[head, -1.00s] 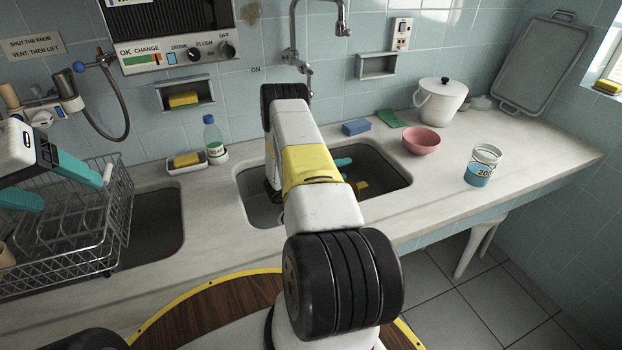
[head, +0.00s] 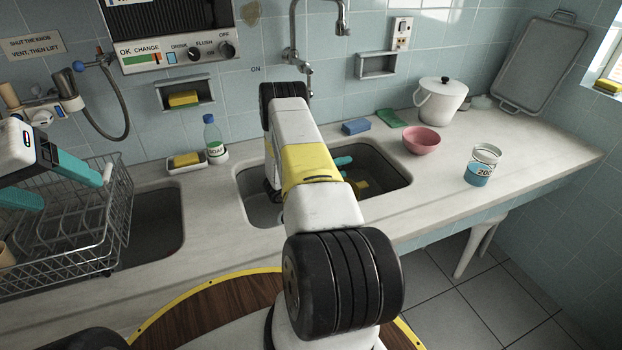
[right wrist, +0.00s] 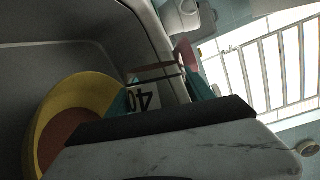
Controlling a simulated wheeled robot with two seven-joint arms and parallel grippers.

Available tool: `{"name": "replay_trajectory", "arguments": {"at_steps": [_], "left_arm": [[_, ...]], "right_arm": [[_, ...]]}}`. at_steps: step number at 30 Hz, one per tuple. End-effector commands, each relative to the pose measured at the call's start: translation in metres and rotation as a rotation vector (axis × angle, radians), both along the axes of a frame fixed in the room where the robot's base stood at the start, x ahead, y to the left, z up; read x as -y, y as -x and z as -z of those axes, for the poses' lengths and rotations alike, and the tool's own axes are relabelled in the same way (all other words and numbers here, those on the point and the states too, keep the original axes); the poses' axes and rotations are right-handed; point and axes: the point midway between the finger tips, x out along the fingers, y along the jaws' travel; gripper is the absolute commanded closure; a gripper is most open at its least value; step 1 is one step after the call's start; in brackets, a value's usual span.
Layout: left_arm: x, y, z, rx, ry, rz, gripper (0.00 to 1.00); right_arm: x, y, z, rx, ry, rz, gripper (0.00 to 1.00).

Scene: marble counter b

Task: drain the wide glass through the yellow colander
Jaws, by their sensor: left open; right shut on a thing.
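My right gripper (right wrist: 160,90) is down in the sink, shut on the wide glass (right wrist: 148,98), a clear glass with a dark mark like "40" that reads upside down in the right wrist view. Its teal finger (head: 343,161) shows in the head view, where my arm hides most of the glass. The yellow colander (right wrist: 85,88) is beside the glass, brown-red inside; a bit of yellow (head: 361,185) shows in the sink. I cannot tell whether anything is flowing. My left gripper (head: 74,188) is open and empty over the dish rack.
A glass marked 200 (head: 482,177) with blue contents stands on the counter (head: 535,165) at right. A wire dish rack (head: 120,210) stands at left, near a soap bottle (head: 213,140).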

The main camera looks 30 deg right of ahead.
Motion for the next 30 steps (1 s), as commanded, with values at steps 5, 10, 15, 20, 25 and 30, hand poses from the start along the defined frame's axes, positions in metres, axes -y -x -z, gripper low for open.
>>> {"name": "replay_trajectory", "arguments": {"at_steps": [5,10,15,20,25,30], "left_arm": [[0.0,0.0,0.0,0.0,0.0,0.0,0.29],[0.0,0.0,0.0,0.0,0.0,0.0,0.29],[0.0,0.0,0.0,0.0,0.0,0.0,0.29],[0.0,0.0,0.0,0.0,0.0,0.0,0.29],[0.0,0.0,0.0,0.0,0.0,0.0,0.29],[0.0,0.0,0.0,0.0,0.0,0.0,0.29]], "right_arm": [[-0.0001,0.0002,-0.0022,0.011,0.006,0.0,0.98],[-0.0003,0.0005,-0.0038,0.021,0.01,-0.001,0.98],[-0.0005,0.001,-0.0053,0.032,0.014,0.0,0.98],[-0.0007,0.0013,-0.0065,0.04,0.018,0.0,0.98],[-0.0008,0.0017,-0.0079,0.049,0.022,0.0,0.98],[-0.0009,0.0022,-0.0094,0.06,0.027,0.0,0.98]]}}
